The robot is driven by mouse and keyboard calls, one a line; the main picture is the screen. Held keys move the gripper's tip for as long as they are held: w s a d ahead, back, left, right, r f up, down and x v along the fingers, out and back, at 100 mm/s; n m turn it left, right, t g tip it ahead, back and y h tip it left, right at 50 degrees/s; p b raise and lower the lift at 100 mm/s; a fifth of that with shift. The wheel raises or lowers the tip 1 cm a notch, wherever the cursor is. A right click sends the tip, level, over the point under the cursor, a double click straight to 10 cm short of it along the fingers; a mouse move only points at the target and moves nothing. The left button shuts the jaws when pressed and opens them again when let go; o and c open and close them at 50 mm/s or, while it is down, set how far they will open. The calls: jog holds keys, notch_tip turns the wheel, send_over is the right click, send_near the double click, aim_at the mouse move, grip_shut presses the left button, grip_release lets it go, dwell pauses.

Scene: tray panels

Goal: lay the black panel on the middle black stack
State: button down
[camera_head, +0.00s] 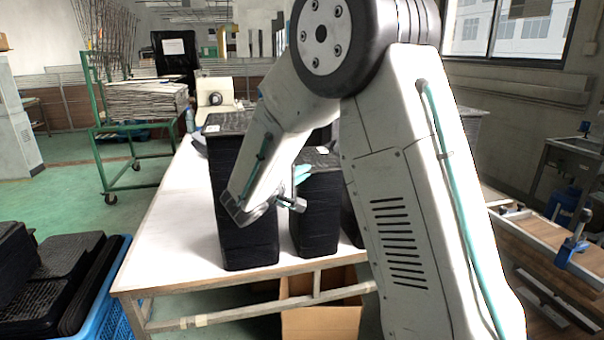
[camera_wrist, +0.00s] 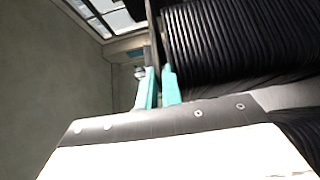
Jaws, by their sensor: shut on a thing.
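The middle black stack (camera_head: 316,220) stands on the white table, between a taller black stack (camera_head: 244,215) on its left and a right stack mostly hidden behind my arm. My gripper (camera_head: 302,173) is at the upper left side of the middle stack in the head view. In the wrist view its teal fingers (camera_wrist: 160,88) are shut on the edge of a thin black panel (camera_wrist: 153,42). Ridged black stack layers (camera_wrist: 225,40) fill the right of that view, close beside the panel. In the head view I cannot separate the held panel from the stack top.
The white table (camera_head: 170,225) has free room at its left. A blue crate (camera_head: 112,290) with black panels stands at the lower left. A green cart (camera_head: 100,160) with stacked sheets is behind it. A cardboard box (camera_head: 320,318) lies under the table.

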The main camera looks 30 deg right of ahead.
jog(key=shift+s+f, duration=0.25)
jog(key=shift+f, duration=0.75)
dwell(0.4)
jog(key=c, duration=1.6)
grip_release()
jog(key=shift+c, duration=0.2)
jog(key=shift+o, duration=0.7)
jog(key=r+v, duration=0.1)
jog(key=v, duration=0.5)
jog(key=shift+w+a, duration=0.25)
jog(key=shift+w, duration=0.1)
jog(key=shift+s+a+r, duration=0.3)
jog(key=shift+s+a, duration=0.15)
jog(key=shift+a, duration=0.15)
